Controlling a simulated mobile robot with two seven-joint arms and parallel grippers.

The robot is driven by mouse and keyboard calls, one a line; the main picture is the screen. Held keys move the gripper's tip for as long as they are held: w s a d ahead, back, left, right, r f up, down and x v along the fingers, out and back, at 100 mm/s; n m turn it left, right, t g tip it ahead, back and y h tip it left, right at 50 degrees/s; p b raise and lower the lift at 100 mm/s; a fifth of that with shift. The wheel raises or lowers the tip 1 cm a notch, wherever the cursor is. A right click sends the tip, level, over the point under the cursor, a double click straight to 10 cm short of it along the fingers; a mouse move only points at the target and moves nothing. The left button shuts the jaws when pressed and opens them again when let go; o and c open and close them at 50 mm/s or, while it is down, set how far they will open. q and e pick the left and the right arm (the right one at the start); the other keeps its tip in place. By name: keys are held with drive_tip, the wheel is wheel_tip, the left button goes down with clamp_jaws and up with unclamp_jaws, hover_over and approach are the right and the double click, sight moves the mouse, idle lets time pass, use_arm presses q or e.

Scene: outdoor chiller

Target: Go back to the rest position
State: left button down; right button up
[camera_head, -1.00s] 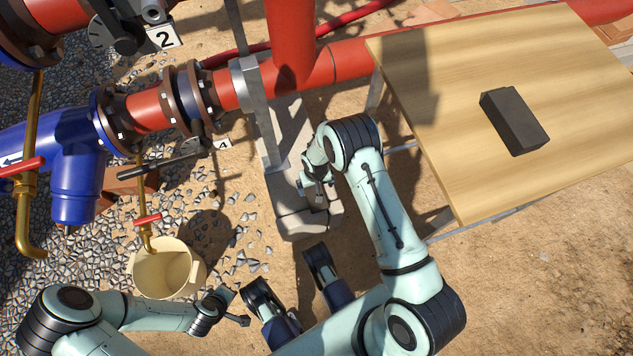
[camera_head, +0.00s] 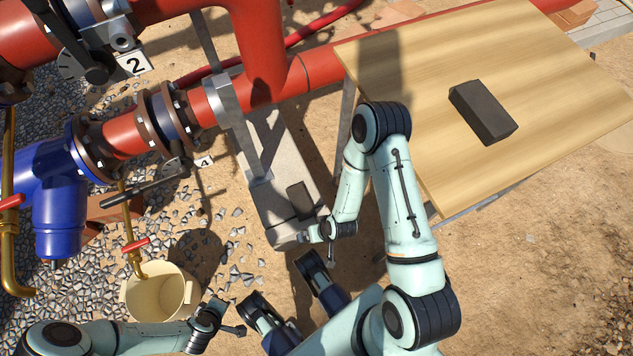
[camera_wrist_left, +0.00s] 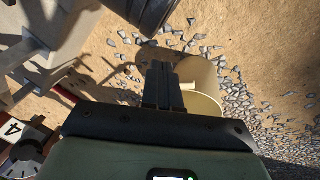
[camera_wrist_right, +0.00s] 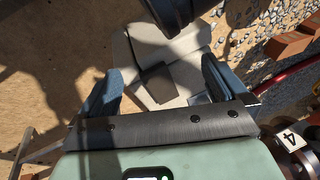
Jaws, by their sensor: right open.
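My right arm rises in the head view, bends at its dark elbow beside the table, and its forearm comes down to my right gripper (camera_head: 318,232), low over the concrete block. In the right wrist view my right gripper (camera_wrist_right: 162,75) has its two fingers wide apart, with nothing between them. My left arm reaches in low at the left, with my left gripper (camera_head: 232,328) just right of the bucket. In the left wrist view my left gripper (camera_wrist_left: 162,75) has its fingers together and no held object shows.
A cream bucket (camera_head: 155,300) stands on gravel beneath a brass tap. Red and blue pipes (camera_head: 130,132) with valves cross the left. A wooden table (camera_head: 560,60) carries a dark box (camera_head: 484,112) at the right. A concrete block (camera_head: 268,212) supports the pipe bracket. Open ground lies lower right.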

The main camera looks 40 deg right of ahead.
use_arm(q)
drive_tip(key=s+d+r+g+p, duration=0.1)
drive_tip(key=s+r+p, duration=0.2)
drive_tip(key=r+p, duration=0.4)
drive_tip(key=s+d+r+g+h+p, duration=0.1)
drive_tip(key=s+d+r+p, duration=0.1)
drive_tip(key=r+p, duration=0.4)
drive_tip(key=s+d+r+m+g+p, duration=0.1)
drive_tip(key=s+d+r+g+p, duration=0.1)
drive_tip(key=s+r+p, duration=0.3)
wheel_tip(320, 180, up, 3)
drive_tip(key=p, duration=0.2)
drive_tip(key=shift+h+p, duration=0.35)
drive_tip(key=shift+h, duration=0.05)
use_arm(e)
drive_tip(key=s+a+r+g, duration=0.1)
drive_tip(key=s+r, duration=0.2)
drive_tip(key=r, duration=0.4)
drive_tip(key=s+a+r+g+y, duration=0.1)
drive_tip(key=s+a+r, duration=0.1)
drive_tip(key=r, duration=0.5)
drive_tip(key=s+a+r+n+g, duration=0.1)
drive_tip(key=s+a+r+g, duration=0.1)
drive_tip(key=s+r, duration=0.3)
wheel_tip(320, 180, up, 2)
drive_tip(key=shift+y, duration=0.4)
use_arm(q)
drive_tip(key=shift+s+d, duration=0.1)
use_arm(e)
drive_tip(key=shift+a, duration=0.1)
